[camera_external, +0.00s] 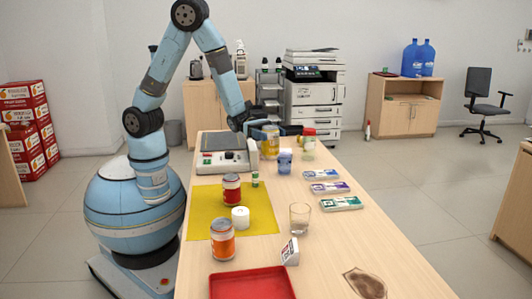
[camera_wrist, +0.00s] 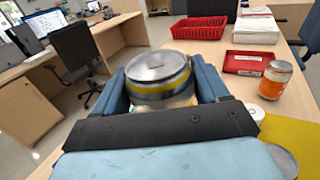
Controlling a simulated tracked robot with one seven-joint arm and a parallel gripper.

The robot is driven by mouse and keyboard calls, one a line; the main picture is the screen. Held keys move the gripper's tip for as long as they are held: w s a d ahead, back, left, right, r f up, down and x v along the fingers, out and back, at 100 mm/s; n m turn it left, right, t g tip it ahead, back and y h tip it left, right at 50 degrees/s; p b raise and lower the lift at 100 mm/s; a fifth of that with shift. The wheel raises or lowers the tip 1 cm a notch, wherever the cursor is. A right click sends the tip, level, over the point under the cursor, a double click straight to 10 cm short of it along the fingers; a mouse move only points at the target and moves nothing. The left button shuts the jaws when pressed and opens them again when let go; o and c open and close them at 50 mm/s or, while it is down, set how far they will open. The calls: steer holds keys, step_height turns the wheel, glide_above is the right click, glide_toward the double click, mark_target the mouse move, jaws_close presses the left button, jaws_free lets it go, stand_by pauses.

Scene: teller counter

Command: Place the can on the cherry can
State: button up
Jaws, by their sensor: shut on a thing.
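My gripper (camera_external: 278,130) is shut on a can with a yellow label (camera_external: 270,145) over the far part of the counter. In the wrist view the held can (camera_wrist: 160,75) shows its silver lid, upright or nearly so, between the two blue fingers. A can with a dark red label (camera_external: 231,188), likely the cherry can, stands upright on the yellow mat (camera_external: 258,208), nearer the camera and apart from my gripper. I cannot read its label. Its top appears clear in the external view.
An orange-labelled can (camera_external: 222,242) and a white roll (camera_external: 240,218) stand near the red can. A glass (camera_external: 299,218), banknote bundles (camera_external: 330,188), a blue cup (camera_external: 285,161) and a jar (camera_external: 309,145) stand right of the mat. A red tray (camera_external: 252,284) lies in front.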

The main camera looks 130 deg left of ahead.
steer(key=s+d+r+m+g+h, duration=0.6)
steer(key=s+d+r, duration=0.1)
steer(key=s, duration=0.4)
steer(key=s+d+r+m+g+h, duration=0.6)
steer(key=s+g, duration=0.1)
steer(key=s, duration=0.3)
steer(key=shift+w+a+f, duration=0.1)
steer(key=shift+w+f, duration=2.1)
steer(key=shift+f, duration=0.75)
steer(key=shift+w+d+f, duration=0.1)
steer(key=shift+w+f, duration=2.1)
steer(key=shift+f, duration=0.7)
steer(key=shift+w+a+f, duration=0.1)
steer(key=shift+w+f, duration=2.1)
steer(key=shift+f, duration=0.75)
steer(key=shift+f, duration=0.1)
steer(key=o, duration=1.5)
steer(key=shift+c, duration=0.2)
